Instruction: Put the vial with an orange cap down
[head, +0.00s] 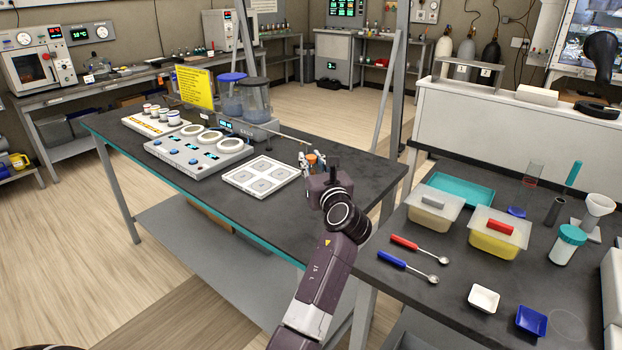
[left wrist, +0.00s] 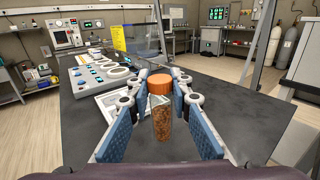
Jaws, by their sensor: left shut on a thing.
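The vial with an orange cap (left wrist: 161,122) stands upright between the fingers of my left gripper (left wrist: 160,110) in the left wrist view. It is clear glass with brown, grainy contents. In the head view its orange cap (head: 312,158) shows just beyond my left gripper (head: 313,163), over the right part of the dark table (head: 225,222). My left gripper is shut on the vial. The vial's base is hard to see against the table, so I cannot tell whether it touches. My right gripper is not in view.
A grey console with round rings (head: 199,147) and a stirrer with containers (head: 250,110) stand farther left. A metal post (head: 396,80) rises behind.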

